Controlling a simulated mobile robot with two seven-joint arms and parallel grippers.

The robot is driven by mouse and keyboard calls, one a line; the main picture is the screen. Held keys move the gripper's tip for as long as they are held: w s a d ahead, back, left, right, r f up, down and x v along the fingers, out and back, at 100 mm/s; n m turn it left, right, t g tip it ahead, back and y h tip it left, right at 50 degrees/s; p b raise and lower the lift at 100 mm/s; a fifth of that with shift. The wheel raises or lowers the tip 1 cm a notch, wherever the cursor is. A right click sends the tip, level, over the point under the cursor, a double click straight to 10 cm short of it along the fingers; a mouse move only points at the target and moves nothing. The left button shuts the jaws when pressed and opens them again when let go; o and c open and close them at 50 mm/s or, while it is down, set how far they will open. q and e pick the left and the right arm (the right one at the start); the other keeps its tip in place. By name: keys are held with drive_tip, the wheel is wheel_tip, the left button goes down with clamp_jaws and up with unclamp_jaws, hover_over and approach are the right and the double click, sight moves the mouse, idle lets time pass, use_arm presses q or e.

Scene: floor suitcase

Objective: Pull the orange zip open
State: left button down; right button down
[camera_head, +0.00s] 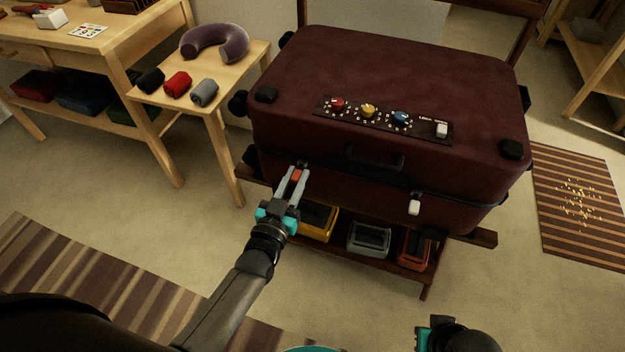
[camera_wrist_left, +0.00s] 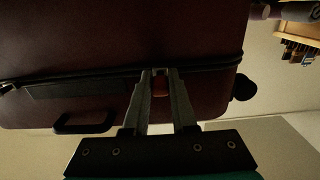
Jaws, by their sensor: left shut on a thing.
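A dark red suitcase (camera_head: 380,90) lies flat on a wooden rack, its lid down. A dark zip line runs along its front side; it also shows in the left wrist view (camera_wrist_left: 100,75). My left gripper (camera_head: 298,172) is at the front left of the suitcase, shut on the orange zip pull (camera_head: 295,175). In the left wrist view the pull (camera_wrist_left: 160,84) sits between the fingertips (camera_wrist_left: 160,76), at the zip line. A white pull (camera_head: 414,207) hangs at the front right. My right gripper (camera_head: 435,335) is only partly in view at the bottom edge; its jaws cannot be made out.
The lid has red, yellow and blue dials (camera_head: 368,111) and a white switch (camera_head: 441,130). Bins (camera_head: 369,238) stand on the rack's lower shelf. A small table (camera_head: 245,75) at the left holds a neck pillow (camera_head: 215,41) and rolled cloths. Striped rugs lie on the floor.

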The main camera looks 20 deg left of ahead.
use_arm(q)
approach(263, 150)
drive_tip(key=w, duration=0.2)
drive_tip(key=w+d, duration=0.1)
drive_tip(key=w, duration=0.1)
drive_tip(key=shift+w+f, duration=0.2)
drive_tip(key=shift+w, duration=0.05)
drive_tip(key=shift+a, duration=0.55)
drive_tip(key=c, duration=0.8)
unclamp_jaws()
drive_tip(key=shift+a, duration=0.1)
drive_tip(key=shift+o, duration=0.4)
drive_tip(key=shift+r, duration=0.1)
